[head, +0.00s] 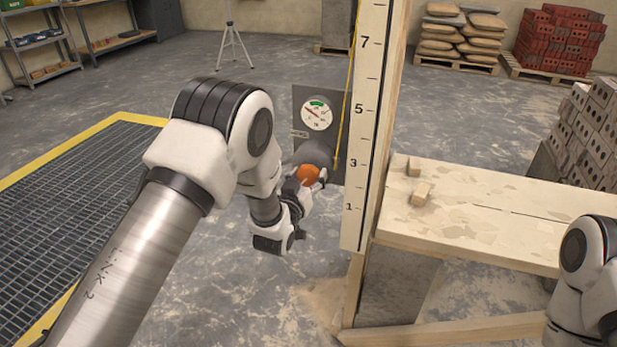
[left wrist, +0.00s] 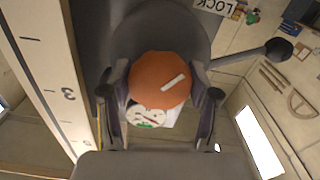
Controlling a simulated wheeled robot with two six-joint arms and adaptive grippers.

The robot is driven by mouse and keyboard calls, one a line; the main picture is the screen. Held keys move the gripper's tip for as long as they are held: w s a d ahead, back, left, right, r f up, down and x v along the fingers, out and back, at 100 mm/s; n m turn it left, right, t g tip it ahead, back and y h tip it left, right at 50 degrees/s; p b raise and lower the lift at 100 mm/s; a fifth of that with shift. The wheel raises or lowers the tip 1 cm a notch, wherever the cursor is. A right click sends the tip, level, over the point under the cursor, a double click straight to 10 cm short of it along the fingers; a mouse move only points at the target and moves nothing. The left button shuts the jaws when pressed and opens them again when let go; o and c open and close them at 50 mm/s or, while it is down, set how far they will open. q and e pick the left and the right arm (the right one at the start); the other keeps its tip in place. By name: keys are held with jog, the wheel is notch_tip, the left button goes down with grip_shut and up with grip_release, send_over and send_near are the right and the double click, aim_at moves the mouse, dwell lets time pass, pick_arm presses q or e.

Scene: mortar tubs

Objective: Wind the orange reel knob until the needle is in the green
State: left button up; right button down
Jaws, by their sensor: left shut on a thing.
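The orange reel knob (head: 307,174) sits low on a grey panel (head: 301,100) beside the numbered board. It also shows in the left wrist view (left wrist: 160,80), with a pale stripe on its face. My left gripper (head: 309,186) is shut on the knob, one finger on each side in the wrist view (left wrist: 163,97). Above the knob is a round white gauge (head: 316,113) with a green band at its top. Its thin needle appears to lie left of the green; its exact reading is too small to tell. My right arm shows at the right edge; its gripper is out of view.
A tall numbered board (head: 366,130) stands right of the panel, with a yellow cord (head: 346,95) along it. A LOCK label (head: 299,133) and a lever (left wrist: 265,51) are near the knob. A wooden bench (head: 480,205) stands to the right.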

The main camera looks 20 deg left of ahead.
pick_arm(q)
jog(key=m, duration=0.4)
jog(key=shift+m+b, duration=0.3)
jog(key=shift+r+m, duration=0.1)
jog(key=shift+m, duration=1.8)
jog(key=o, duration=1.2)
jog(key=s, duration=1.2)
jog(key=shift+a, duration=0.2)
